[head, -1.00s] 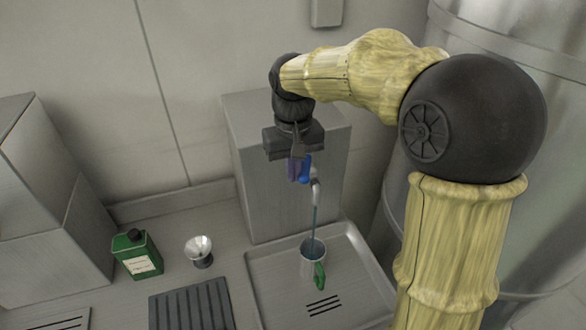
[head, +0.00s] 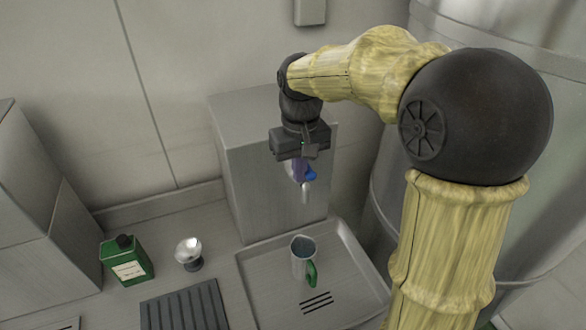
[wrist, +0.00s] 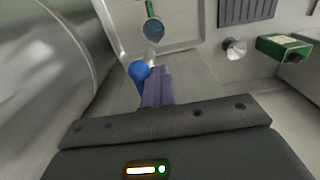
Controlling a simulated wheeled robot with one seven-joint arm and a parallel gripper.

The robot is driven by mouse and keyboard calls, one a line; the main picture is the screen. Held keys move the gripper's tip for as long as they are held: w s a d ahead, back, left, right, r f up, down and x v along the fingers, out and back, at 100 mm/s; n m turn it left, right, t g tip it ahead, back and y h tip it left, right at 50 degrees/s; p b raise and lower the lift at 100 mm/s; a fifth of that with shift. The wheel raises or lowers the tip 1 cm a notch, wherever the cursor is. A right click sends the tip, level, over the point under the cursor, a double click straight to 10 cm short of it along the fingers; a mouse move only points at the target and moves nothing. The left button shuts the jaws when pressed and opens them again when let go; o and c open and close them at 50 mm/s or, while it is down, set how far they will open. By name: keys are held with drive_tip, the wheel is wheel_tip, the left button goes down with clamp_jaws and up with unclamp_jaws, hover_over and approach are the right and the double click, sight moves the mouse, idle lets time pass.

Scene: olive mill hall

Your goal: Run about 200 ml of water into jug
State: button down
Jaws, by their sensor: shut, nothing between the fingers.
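The jug (head: 302,262), pale with a green handle, stands upright in the grey drip tray (head: 262,285) under the spout (head: 306,192). Water shows inside it, and no stream falls from the spout. The jug also shows in the wrist view (wrist: 153,29). My gripper (head: 297,172) is shut and empty, with purple fingers pointing down beside the blue tap knob (head: 311,175). In the wrist view the fingers (wrist: 157,84) lie right beside the blue knob (wrist: 139,71); I cannot tell whether they touch. The fingers partly hide the tap. The exact water amount cannot be read.
A grey box-shaped housing (head: 235,140) stands behind the tap. Left of the tray are a small metal cup (head: 189,250), a green can (head: 127,262) and a dark ribbed mat (head: 183,308). A large metal tank stands at right.

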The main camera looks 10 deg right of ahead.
drive_tip(key=shift+d+r+p, duration=0.25)
drive_tip(key=shift+r+p, duration=0.55)
drive_tip(key=shift+r, duration=0.1)
drive_tip(key=shift+d+r+p, duration=0.3)
drive_tip(key=shift+r+p, duration=0.45)
drive_tip(key=shift+r, duration=0.1)
drive_tip(key=shift+d+r+p, duration=0.25)
drive_tip(key=shift+r+p, duration=0.55)
drive_tip(key=shift+r, duration=0.1)
drive_tip(key=shift+a+r+p, duration=0.1)
drive_tip(key=shift+r+p, duration=0.2)
drive_tip(key=shift+p, duration=0.05)
drive_tip(key=shift+a+r, duration=0.1)
drive_tip(key=shift+a, duration=0.05)
drive_tip(key=shift+a, duration=0.15)
